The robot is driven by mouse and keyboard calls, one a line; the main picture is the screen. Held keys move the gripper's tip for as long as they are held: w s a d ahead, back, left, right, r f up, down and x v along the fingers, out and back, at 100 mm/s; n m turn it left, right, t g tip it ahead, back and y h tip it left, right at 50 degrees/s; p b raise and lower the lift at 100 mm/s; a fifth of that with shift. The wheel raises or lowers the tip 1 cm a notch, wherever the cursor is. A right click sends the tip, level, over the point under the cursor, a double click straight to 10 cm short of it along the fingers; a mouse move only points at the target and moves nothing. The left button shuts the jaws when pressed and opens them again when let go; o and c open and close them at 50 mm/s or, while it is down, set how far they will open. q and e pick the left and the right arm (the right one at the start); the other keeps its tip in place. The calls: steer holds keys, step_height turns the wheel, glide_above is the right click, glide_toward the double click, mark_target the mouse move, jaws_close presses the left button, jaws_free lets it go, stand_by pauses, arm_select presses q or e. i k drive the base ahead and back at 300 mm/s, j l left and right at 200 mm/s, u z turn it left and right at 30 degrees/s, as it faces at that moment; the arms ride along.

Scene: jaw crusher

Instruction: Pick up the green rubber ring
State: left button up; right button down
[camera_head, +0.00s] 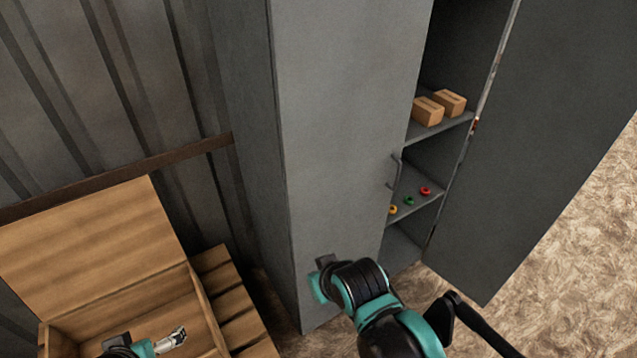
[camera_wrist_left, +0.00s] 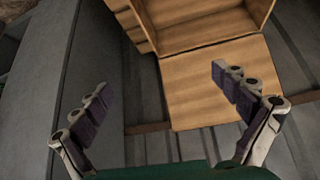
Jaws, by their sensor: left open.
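The green rubber ring (camera_head: 409,201) lies on a lower shelf inside the grey cabinet, between a red ring (camera_head: 425,191) and a yellow ring (camera_head: 393,210). My left gripper (camera_head: 172,340) is at the lower left in the head view, over the open wooden crate and far from the rings. In the left wrist view my left gripper (camera_wrist_left: 167,95) has its fingers wide apart with nothing between them. My right arm (camera_head: 372,300) reaches up in front of the cabinet below the rings. Its fingers do not show.
The left cabinet door (camera_head: 345,130) is shut and has a handle (camera_head: 396,171). The right door (camera_head: 535,130) stands open. Two cardboard boxes (camera_head: 438,107) sit on the shelf above the rings. The wooden crate (camera_head: 90,255) stands at the left with its lid up.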

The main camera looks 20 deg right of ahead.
mark_target(406, 200)
steer(key=z, duration=1.6)
